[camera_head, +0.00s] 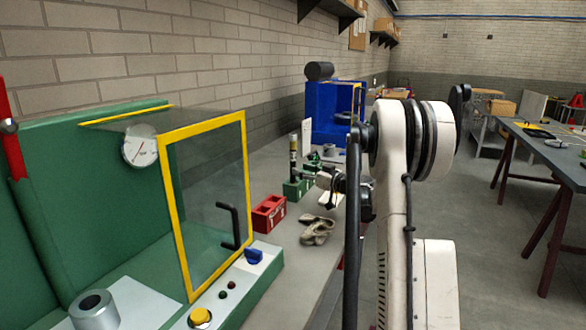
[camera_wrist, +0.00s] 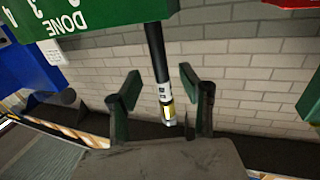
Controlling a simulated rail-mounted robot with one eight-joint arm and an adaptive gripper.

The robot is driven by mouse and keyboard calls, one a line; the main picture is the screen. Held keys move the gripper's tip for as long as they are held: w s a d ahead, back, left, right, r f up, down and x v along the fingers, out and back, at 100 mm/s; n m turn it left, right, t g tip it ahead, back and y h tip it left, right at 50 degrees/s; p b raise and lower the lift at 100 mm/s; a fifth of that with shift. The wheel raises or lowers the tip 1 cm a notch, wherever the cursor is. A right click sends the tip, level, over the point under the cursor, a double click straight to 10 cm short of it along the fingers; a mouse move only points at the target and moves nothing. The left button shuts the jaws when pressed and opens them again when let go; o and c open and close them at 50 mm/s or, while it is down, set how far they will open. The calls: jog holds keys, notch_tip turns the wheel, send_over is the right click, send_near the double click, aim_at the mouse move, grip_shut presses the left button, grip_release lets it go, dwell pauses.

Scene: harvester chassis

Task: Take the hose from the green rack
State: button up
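The green rack (camera_head: 296,189) stands on the bench past the red box, and the hose (camera_head: 293,158) stands upright in it. In the wrist view, the picture is upside down and the rack (camera_wrist: 105,12), lettered "DONE", is at the top edge. The black hose (camera_wrist: 155,50) runs from it to a silver and yellow end fitting. My gripper (camera_wrist: 160,76) is open, with one finger on each side of the hose in the picture and visible gaps to both. I cannot tell the depth exactly. In the head view my gripper (camera_head: 326,181) is just right of the rack.
A red box (camera_head: 268,213) and grey gloves (camera_head: 317,231) lie on the bench near the rack. A green machine with a yellow-framed clear door (camera_head: 210,200) stands at front left. A blue machine (camera_head: 323,115) stands behind the rack. The brick wall runs along the left.

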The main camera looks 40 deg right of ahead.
aim_at(293, 182)
jog(key=w, duration=0.5)
jog(key=shift+a, duration=0.35)
jog(key=shift+r, duration=0.1)
grip_shut()
